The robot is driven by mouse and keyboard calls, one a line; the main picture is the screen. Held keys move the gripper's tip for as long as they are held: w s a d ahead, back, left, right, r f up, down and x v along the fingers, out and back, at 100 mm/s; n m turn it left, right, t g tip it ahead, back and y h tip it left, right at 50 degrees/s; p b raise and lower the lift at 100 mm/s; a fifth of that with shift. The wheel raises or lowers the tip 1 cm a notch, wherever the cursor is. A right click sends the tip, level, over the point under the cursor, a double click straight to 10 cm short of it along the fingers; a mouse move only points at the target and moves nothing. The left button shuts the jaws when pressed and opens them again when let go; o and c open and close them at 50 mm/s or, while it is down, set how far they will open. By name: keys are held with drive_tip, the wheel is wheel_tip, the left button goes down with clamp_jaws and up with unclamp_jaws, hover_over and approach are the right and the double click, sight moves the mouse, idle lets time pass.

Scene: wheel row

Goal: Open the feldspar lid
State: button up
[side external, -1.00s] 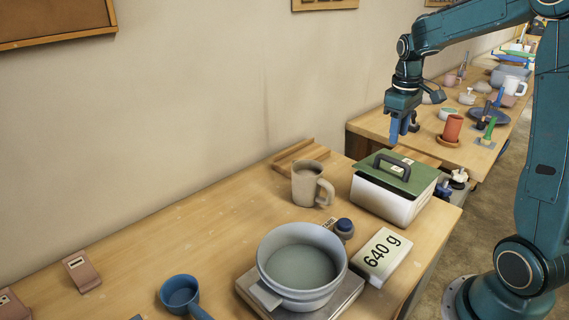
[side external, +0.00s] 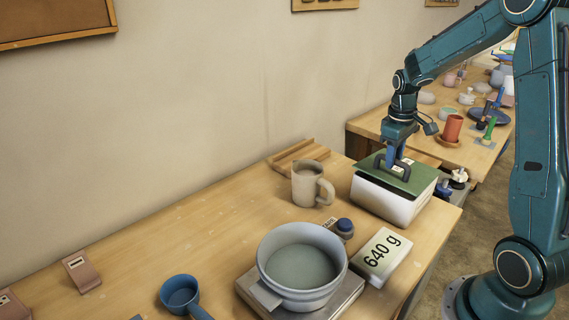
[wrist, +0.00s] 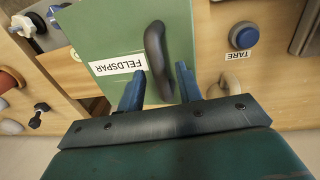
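The feldspar bin is a white box (side external: 383,203) with a green lid (side external: 414,184), closed flat on it, at the far right end of the bench. The lid (wrist: 110,35) fills the upper middle of the wrist view, with its FELDSPAR label (wrist: 117,66) and dark arched handle (wrist: 156,45). My gripper (side external: 392,161) is low over the lid at the handle. In the wrist view my gripper (wrist: 160,70) is open, one blue finger on each side of the handle, with gaps between.
A beige mug (side external: 307,185) stands left of the bin. In front are a blue TARE button (side external: 345,226), a 640 g display (side external: 382,254) and a grey pot (side external: 300,270) on a scale. Small dark-and-white knobbed items (side external: 458,178) sit right of the bin.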

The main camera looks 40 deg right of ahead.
clamp_jaws()
drive_tip(key=shift+r, duration=0.1)
drive_tip(key=shift+d+r+y, duration=0.4)
drive_tip(key=shift+r, duration=0.2)
drive_tip(key=shift+d+r+y, duration=0.4)
drive_tip(key=shift+r, duration=0.15)
drive_tip(key=d+r, duration=0.2)
drive_tip(key=d, duration=0.8)
drive_tip(key=d+r, duration=0.2)
drive_tip(key=d, duration=0.9)
drive_tip(key=shift+r, duration=0.2)
drive_tip(key=shift+s+d, duration=0.1)
drive_tip(key=shift+c, duration=0.3)
unclamp_jaws()
drive_tip(key=shift+r, duration=0.1)
